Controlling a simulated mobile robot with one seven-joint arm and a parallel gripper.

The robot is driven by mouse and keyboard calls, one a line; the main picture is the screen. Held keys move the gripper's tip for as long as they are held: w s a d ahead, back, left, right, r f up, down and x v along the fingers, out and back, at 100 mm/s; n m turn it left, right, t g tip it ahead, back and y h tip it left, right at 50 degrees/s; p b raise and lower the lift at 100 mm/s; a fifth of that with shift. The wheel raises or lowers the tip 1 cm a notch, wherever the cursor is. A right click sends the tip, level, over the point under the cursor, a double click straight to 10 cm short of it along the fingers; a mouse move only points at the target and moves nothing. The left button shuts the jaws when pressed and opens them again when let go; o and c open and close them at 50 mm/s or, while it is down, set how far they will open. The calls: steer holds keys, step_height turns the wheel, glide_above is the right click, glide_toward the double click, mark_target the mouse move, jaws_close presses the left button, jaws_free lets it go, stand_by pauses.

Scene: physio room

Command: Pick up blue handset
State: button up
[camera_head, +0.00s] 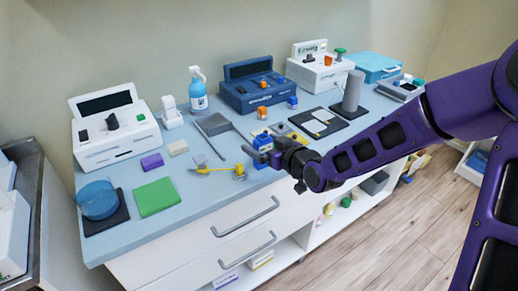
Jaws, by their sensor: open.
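A small blue object (263,142) with a pale patch, which looks like the blue handset, is at the front part of the pale blue counter. My gripper (267,156) is right at it, coming in from the right, and is open. The dark gripper body hides part of the blue object. I cannot tell whether the fingers touch it or stand around it.
A blue console (250,97) and white consoles (115,140) line the wall. A blue spray bottle (198,92), a grey cylinder (352,91) on a dark mat, and a green pad (157,197) stand around. The counter's front edge is below my gripper.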

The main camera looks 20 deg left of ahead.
jaws_close()
stand_by(0.5)
steer(key=shift+r, duration=0.1)
